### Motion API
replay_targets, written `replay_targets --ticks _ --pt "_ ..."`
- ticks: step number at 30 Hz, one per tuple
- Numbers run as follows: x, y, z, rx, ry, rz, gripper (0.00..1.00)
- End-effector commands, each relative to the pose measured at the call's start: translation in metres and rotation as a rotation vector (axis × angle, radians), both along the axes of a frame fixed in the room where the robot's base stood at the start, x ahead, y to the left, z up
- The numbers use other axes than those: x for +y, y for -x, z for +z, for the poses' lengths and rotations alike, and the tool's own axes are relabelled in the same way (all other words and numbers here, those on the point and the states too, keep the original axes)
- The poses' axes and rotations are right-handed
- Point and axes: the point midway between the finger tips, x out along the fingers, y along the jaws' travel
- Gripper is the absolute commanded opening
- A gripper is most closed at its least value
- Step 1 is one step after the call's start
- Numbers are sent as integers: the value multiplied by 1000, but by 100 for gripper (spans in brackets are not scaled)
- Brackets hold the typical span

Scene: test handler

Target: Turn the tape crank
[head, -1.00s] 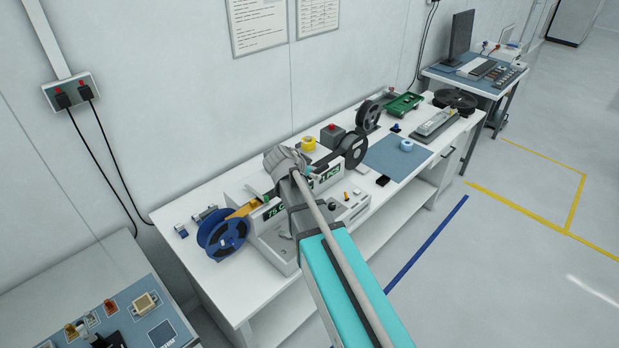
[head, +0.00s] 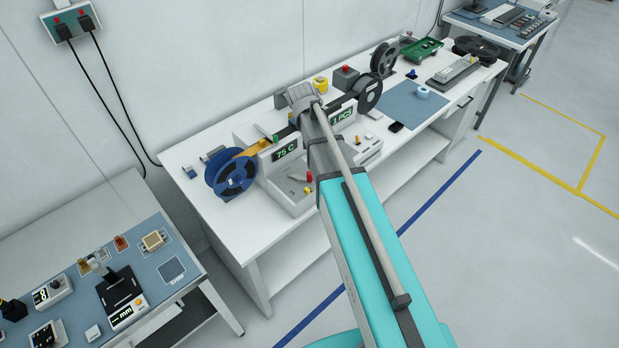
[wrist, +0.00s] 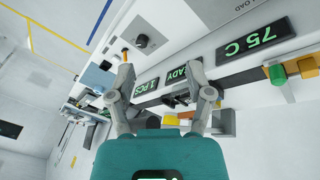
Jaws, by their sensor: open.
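The taping machine (head: 290,200) stands on the white bench, with a blue reel (head: 231,172) at its left and a dark reel (head: 368,93) at its right. Its displays include 75 C (head: 286,152) and 1 PCS (head: 342,116). A small red-tipped part (head: 309,178) shows at its front, and a green knob (head: 276,138) by the tape path; I cannot tell which part is the crank. In the wrist view, my gripper (wrist: 161,80) is open and empty in front of the displays. A green knob (wrist: 276,73) lies right of the fingers. In the head view, my arm hides the fingers and part of the machine.
A blue mat (head: 415,104) with a light-blue roll (head: 422,92) lies right of the machine. A green tray (head: 422,49) and a black reel (head: 476,48) are farther back. Another bench (head: 190,275) with small devices stands at lower left. The floor in front is open.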

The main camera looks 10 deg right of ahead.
Motion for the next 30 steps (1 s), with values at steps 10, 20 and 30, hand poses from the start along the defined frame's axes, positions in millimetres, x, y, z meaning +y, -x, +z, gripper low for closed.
replay_targets --ticks 10,20,30 --pt "16 4 -29 191 -147 402 66" --pt "24 7 -35 242 -218 589 66" --pt "25 7 -35 243 -219 592 66"
